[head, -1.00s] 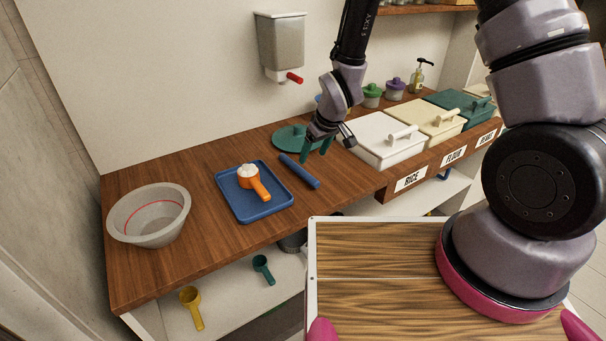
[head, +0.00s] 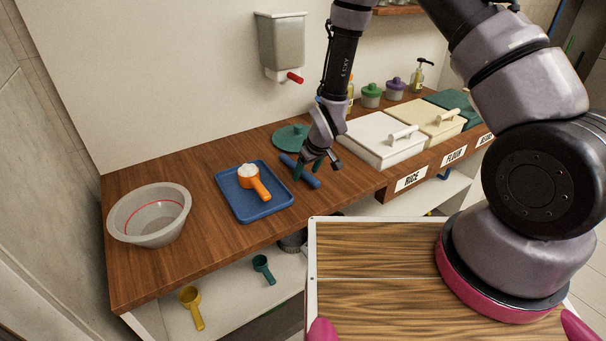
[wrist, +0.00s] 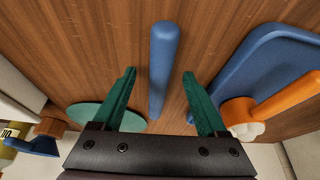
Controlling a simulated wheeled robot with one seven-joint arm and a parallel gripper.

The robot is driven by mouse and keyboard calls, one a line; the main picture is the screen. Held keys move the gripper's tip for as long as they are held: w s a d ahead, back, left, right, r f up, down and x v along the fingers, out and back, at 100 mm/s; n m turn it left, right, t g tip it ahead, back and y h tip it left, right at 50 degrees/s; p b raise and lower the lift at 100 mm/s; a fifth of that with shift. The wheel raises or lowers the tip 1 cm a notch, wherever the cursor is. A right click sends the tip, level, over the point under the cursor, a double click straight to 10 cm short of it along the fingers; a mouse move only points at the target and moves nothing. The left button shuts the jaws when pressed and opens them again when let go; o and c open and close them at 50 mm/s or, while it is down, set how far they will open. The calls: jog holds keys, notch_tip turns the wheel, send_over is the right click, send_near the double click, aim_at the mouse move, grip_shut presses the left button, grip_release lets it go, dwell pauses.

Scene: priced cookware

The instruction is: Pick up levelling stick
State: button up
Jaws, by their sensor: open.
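The levelling stick is a blue rod (head: 299,170) lying on the wooden counter, between the blue tray and the white bin. In the wrist view the stick (wrist: 163,60) runs up the picture between the two fingers. My gripper (head: 315,170) is over the stick, its teal fingers open. In the wrist view my gripper (wrist: 159,90) has one finger on each side of the stick, with a gap on both sides. Whether the fingertips reach down to the counter cannot be told. Part of the stick is hidden behind the gripper in the head view.
The blue tray (head: 228,199) with an orange scoop (head: 257,183) of white contents is left of the stick. A teal disc (head: 290,137) lies behind it. The white bin (head: 375,150) stands to the right. A bowl (head: 149,215) is at far left.

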grip_shut()
jog(key=shift+r, duration=0.1)
notch_tip(320, 180, up, 9)
jog(key=s+a+n, duration=0.1)
jog(key=s+a, duration=0.3)
jog(key=s+a+n+y, duration=0.1)
jog(key=s+a, duration=0.2)
jog(key=a, duration=0.1)
jog(key=s+a+n+g, duration=0.1)
jog(key=s+a+n, duration=0.1)
jog(key=s+a, duration=0.2)
jog(key=shift+s+a+r+y, duration=0.25)
jog(key=shift+s+r+y, duration=0.05)
jog(key=shift+r, duration=0.05)
